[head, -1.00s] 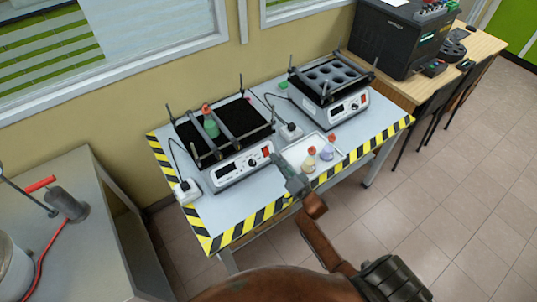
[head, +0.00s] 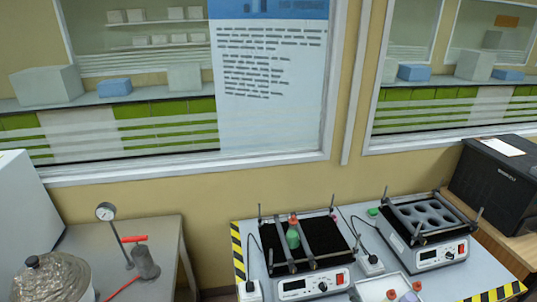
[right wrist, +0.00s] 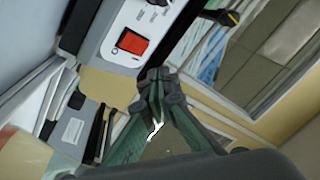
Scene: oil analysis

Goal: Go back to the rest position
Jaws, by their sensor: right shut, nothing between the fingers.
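My right gripper (right wrist: 158,76) shows in the right wrist view, its fingers shut with nothing between them. Beyond its tips is a pale device panel with a red switch (right wrist: 131,42). I see no gripper in the head view, and my left gripper shows in neither current view. A flask with green liquid and a red cap (head: 292,236) stands on the left shaker (head: 312,284). The right shaker (head: 441,255) has an empty rack with round holes. At the bottom edge of the head view, parts of flasks (head: 415,287) show at a white tray (head: 367,289).
The shakers stand on a table with a yellow-black striped edge (head: 238,252). A grey bench (head: 166,243) at left bears a gauge (head: 106,212) and a metal vessel (head: 54,279). A black machine (head: 495,182) stands at right. A wall with windows is behind.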

